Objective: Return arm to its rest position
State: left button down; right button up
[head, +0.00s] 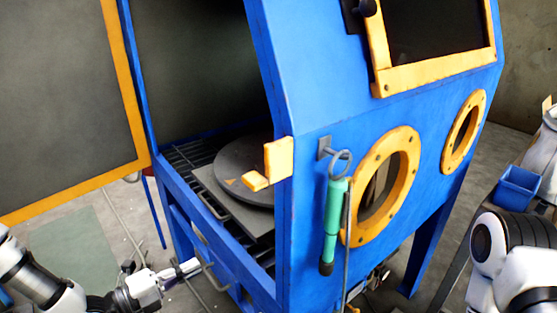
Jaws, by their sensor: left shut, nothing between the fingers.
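My left arm comes in from the lower left. Its gripper (188,268) is shut and empty, low beside the front lower edge of the blue blaster cabinet (330,95), close to a grey handle-like bar (213,279). I cannot tell whether it touches the bar. The cabinet's door (65,90), dark with a yellow edge, stands open at the left. My right arm shows only as white and black links at the lower right, and its gripper is out of view.
Inside the cabinet, a dark round turntable (240,178) sits over a slatted grate (190,158). A yellow latch (278,158) juts from the corner post. A green-handled tool (334,220) hangs on the side. A blue bin (517,188) stands at the right.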

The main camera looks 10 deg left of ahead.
pick_arm(q)
jog(key=s+d+f+n+g+y+p, duration=0.45)
jog(key=s+d+f+g, duration=0.35)
jog(key=s+d+f, duration=0.25)
jog(key=s+a+f+n+g+y, duration=0.2)
jog(key=s+n, duration=0.4)
jog(key=n, duration=0.5)
jog(key=s+a+f+n+g+y+p, duration=0.1)
jog(key=s+a+f+n+g+y, duration=0.2)
jog(key=n, duration=0.8)
jog(key=s+a+f+y, duration=0.2)
jog(key=s, duration=0.1)
jog(key=shift+s+a+f+g, duration=0.15)
jog(key=shift+a+f+g, duration=0.05)
jog(key=shift+a+g, duration=0.15)
jog(key=shift+s, duration=0.1)
